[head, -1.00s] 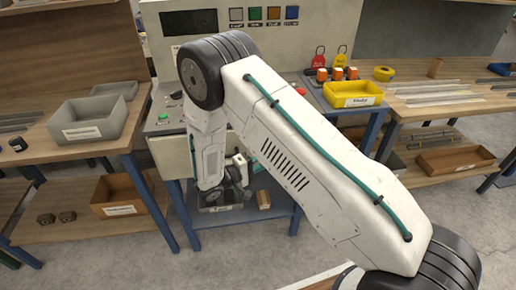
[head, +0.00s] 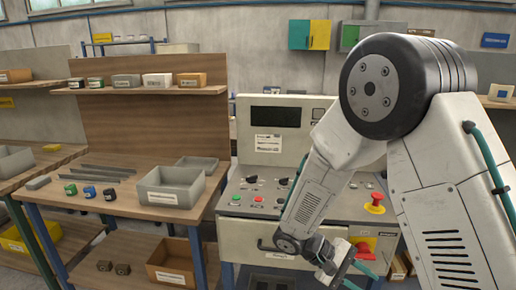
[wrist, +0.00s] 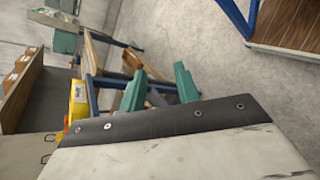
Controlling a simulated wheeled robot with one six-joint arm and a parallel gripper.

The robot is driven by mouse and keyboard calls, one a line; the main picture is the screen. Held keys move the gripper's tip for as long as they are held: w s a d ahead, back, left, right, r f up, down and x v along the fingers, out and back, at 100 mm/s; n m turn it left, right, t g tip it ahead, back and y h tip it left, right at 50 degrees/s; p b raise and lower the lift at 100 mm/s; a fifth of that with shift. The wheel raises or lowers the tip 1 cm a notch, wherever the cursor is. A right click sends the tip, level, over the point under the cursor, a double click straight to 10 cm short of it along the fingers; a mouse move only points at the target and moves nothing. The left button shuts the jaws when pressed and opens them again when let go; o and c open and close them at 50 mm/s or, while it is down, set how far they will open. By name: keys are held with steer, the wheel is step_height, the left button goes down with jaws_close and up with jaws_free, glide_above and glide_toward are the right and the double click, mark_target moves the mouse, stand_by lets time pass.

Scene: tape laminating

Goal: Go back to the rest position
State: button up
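My gripper (head: 362,273) hangs low in front of the control machine (head: 268,235) in the head view, partly cut by the picture's bottom edge. In the wrist view my gripper (wrist: 160,72) shows its two teal fingers standing apart with nothing held between them. My white arm is bent, with its dark elbow high at the right of the head view. It hides part of the machine's right side.
A grey bin (head: 170,194) stands on the wooden bench left of the machine, near several small coloured blocks. A red emergency button (head: 376,198) sits on the panel. A wooden bin (head: 172,264) is on the lower shelf.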

steer(key=s+d+r+m+t+y, duration=0.1)
steer(key=s+r+m+t+y, duration=0.3)
steer(key=s+r+y, duration=0.7)
steer(key=s+r+t, duration=0.2)
steer(key=s+r, duration=0.5)
steer(key=r, duration=0.3)
steer(key=shift+s+y, duration=0.3)
steer(key=shift+d, duration=0.25)
